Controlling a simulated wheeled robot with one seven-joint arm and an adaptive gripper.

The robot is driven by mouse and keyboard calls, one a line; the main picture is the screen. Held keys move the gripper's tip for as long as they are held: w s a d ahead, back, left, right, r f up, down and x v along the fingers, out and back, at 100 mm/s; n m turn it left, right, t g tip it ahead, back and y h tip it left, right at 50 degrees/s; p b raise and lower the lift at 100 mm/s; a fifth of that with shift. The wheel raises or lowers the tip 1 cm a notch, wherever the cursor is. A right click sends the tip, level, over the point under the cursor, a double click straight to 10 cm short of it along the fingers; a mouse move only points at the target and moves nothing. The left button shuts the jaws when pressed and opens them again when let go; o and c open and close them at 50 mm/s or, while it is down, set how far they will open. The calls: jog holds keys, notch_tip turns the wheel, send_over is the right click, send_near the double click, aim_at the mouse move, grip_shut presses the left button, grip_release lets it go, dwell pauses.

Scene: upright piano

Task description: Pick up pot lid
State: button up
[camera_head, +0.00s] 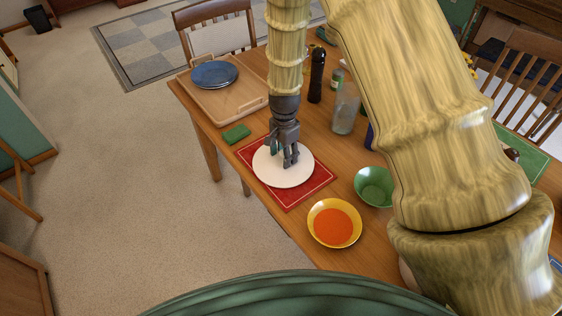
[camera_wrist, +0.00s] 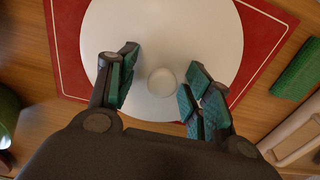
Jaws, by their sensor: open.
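The pot lid (camera_head: 270,174) is a round white disc lying on a red placemat (camera_head: 316,183) on the wooden table. In the wrist view the lid (camera_wrist: 190,30) fills the upper middle, with a small round pale knob (camera_wrist: 161,82) on it. My gripper (camera_head: 283,163) is right above the lid in the head view and hides part of it. In the wrist view my gripper (camera_wrist: 158,88) is open, with one finger on each side of the knob and a gap to both. I cannot tell whether the fingertips touch the lid.
A green sponge-like block (camera_head: 237,134) lies left of the placemat. A yellow bowl with orange contents (camera_head: 333,224) and a green bowl (camera_head: 374,186) stand nearby. A wooden tray (camera_head: 238,101) with blue plates (camera_head: 214,74), a dark pepper mill (camera_head: 317,76) and a clear bottle (camera_head: 344,115) stand farther back.

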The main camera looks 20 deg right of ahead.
jog(key=shift+c, duration=0.2)
grip_shut()
jog(key=shift+r, duration=0.1)
